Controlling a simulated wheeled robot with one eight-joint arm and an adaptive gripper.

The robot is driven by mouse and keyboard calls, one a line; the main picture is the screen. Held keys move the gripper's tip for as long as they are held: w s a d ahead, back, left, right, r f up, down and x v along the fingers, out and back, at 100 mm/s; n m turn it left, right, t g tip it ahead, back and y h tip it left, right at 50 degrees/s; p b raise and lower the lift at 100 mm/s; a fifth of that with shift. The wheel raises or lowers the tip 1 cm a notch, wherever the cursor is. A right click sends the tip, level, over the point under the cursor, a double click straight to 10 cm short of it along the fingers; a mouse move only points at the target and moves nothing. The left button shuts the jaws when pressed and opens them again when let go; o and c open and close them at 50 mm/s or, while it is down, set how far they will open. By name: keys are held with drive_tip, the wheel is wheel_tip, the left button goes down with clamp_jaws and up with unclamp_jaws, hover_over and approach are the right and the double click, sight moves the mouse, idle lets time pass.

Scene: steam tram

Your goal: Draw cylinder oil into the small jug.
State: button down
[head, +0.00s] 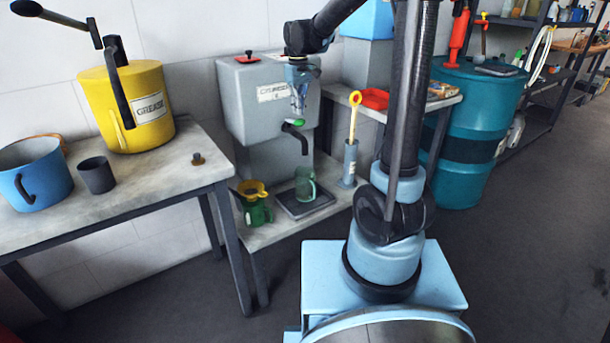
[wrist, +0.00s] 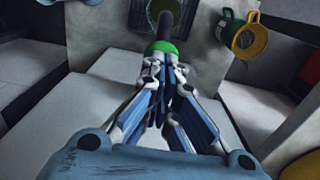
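The grey cylinder oil tank (head: 238,105) stands at the back on a low bench. Its tap has a green knob (head: 298,122) and a black downturned spout (head: 304,146). The small greenish see-through jug (head: 306,186) stands upright on the drip tray (head: 326,201), below the spout. My gripper (head: 297,115) points down just above the green knob. In the wrist view my fingers (wrist: 166,80) are drawn together, with their tips at the green knob (wrist: 160,47). I cannot tell whether they touch it. The jug is mostly hidden in the wrist view.
A green jug (head: 257,214) with a yellow funnel (head: 252,188) stands left of the tray. A grey cylinder with a yellow-handled rod (head: 350,165) stands to the right. The left table (head: 150,190) holds a yellow grease drum (head: 125,100), blue pot and dark cup.

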drive_tip(key=shift+r, duration=0.15)
drive_tip(key=shift+r, duration=2.9)
drive_tip(key=s+d+f+m+t, duration=0.1)
drive_tip(key=s+d+f+m, duration=0.25)
drive_tip(key=s+d, duration=1.25)
drive_tip(key=s+d+f+m+t, duration=0.1)
drive_tip(key=s+d+f+m, duration=0.2)
drive_tip(key=s+f, duration=0.9)
drive_tip(key=s+d, duration=0.2)
drive_tip(key=s, duration=0.1)
drive_tip(key=shift+s+d+f, duration=0.25)
drive_tip(key=shift+s+f, duration=0.05)
drive_tip(key=shift+s, duration=0.05)
